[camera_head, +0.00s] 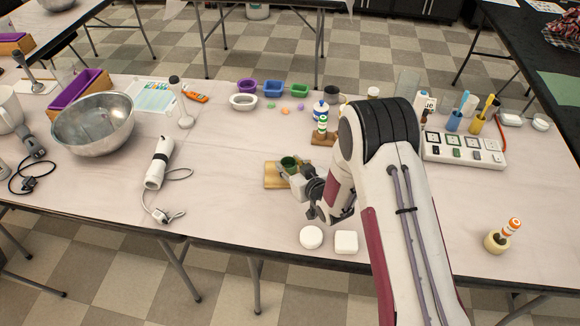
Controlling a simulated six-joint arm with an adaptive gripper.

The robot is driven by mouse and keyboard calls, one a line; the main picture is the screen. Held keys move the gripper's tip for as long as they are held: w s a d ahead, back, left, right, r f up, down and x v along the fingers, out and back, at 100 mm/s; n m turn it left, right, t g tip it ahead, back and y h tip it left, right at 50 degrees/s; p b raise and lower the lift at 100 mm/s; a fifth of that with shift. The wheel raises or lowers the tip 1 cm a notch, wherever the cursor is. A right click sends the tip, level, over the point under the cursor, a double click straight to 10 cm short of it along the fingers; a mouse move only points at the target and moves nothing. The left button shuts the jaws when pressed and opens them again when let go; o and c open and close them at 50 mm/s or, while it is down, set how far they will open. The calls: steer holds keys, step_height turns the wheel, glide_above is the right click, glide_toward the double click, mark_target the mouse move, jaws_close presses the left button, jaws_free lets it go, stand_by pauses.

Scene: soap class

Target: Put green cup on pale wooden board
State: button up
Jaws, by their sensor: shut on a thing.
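The small green cup (289,164) is near the middle of the table, upright or nearly so. The pale wooden board (271,178) lies flat on the table, and the cup appears over its right part. I cannot tell whether the cup's base touches the board. My gripper (293,173) reaches in from the right and is shut on the green cup. Its fingers hide the lower part of the cup and the board's right end.
A bottle on a brown wooden block (323,139) stands just behind to the right. Two white soap pieces (311,237) lie in front. A white hand blender (159,163) and a metal bowl (93,124) are left. Coloured molds (272,90) stand behind. Table left of the board is clear.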

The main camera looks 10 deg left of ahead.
steer(key=shift+f, duration=0.45)
steer(key=shift+f, duration=0.1)
steer(key=o, duration=0.9)
steer(key=shift+d, duration=0.1)
steer(key=shift+v, duration=6)
steer(key=shift+r, duration=0.3)
